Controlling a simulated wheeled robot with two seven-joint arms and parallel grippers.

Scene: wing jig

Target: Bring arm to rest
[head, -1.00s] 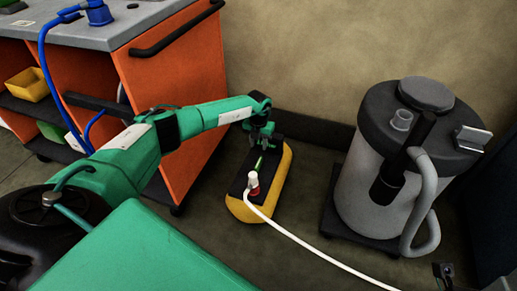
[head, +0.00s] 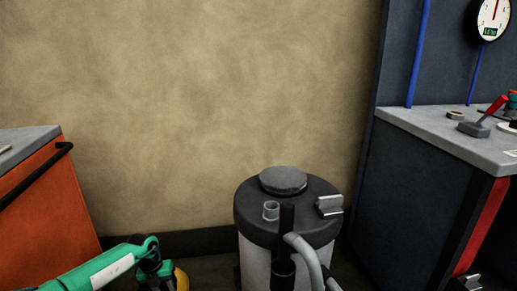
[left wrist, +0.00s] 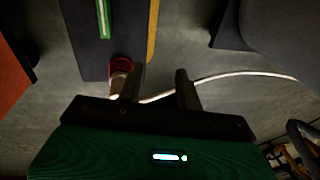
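My left arm shows at the bottom left of the head view, its green wrist (head: 150,262) bent downward over a low yellow-edged block (head: 181,278). The fingertips are cut off there by the bottom edge. In the left wrist view my left gripper (left wrist: 159,85) has its two fingers apart, with nothing between them. A red and white plug-like piece (left wrist: 121,68) stands by the left finger, partly hidden by it. I cannot tell whether they touch. A green bar (left wrist: 103,18) lies on the block's dark top. I cannot make out my right gripper.
A grey canister (head: 262,238) with a hose stands right of my left wrist. An orange cabinet (head: 45,220) is at the left, a dark workbench (head: 415,195) at the right. A white cable (left wrist: 235,74) runs rightward across the floor.

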